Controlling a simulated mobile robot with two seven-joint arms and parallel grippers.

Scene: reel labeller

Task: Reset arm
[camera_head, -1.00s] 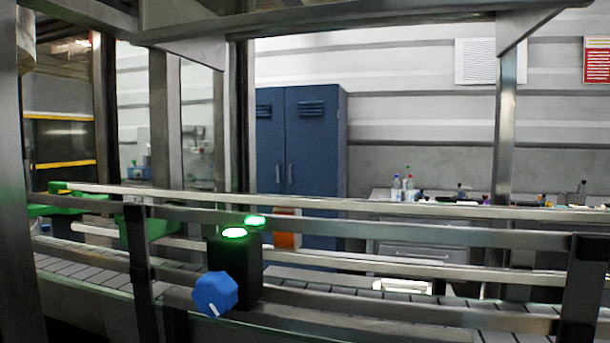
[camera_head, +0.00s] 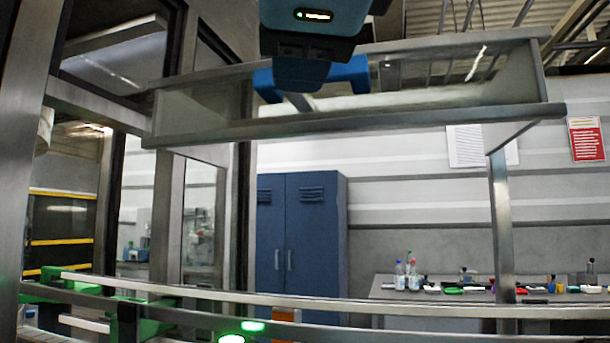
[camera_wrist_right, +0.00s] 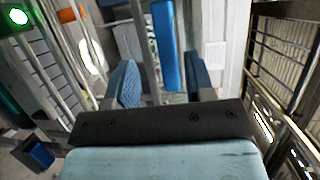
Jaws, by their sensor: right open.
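My right gripper (camera_head: 308,88) hangs in at the top middle of the head view. It has a pale blue body and blue fingertips, and its fingers are spread apart with nothing seen between them. It appears in front of the glazed metal frame (camera_head: 440,115). In the right wrist view, the two blue-padded fingers of the gripper (camera_wrist_right: 162,85) stand apart. A bright blue upright shape (camera_wrist_right: 166,45) shows beyond the gap; I cannot tell what it is. My left gripper is not in view.
Metal rails (camera_head: 400,306) cross the bottom of the head view, with a lit green button (camera_head: 231,338) at the lower edge. A metal post (camera_head: 503,230) stands at right. Behind are a blue cabinet (camera_head: 300,240) and a bench with bottles (camera_head: 405,275).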

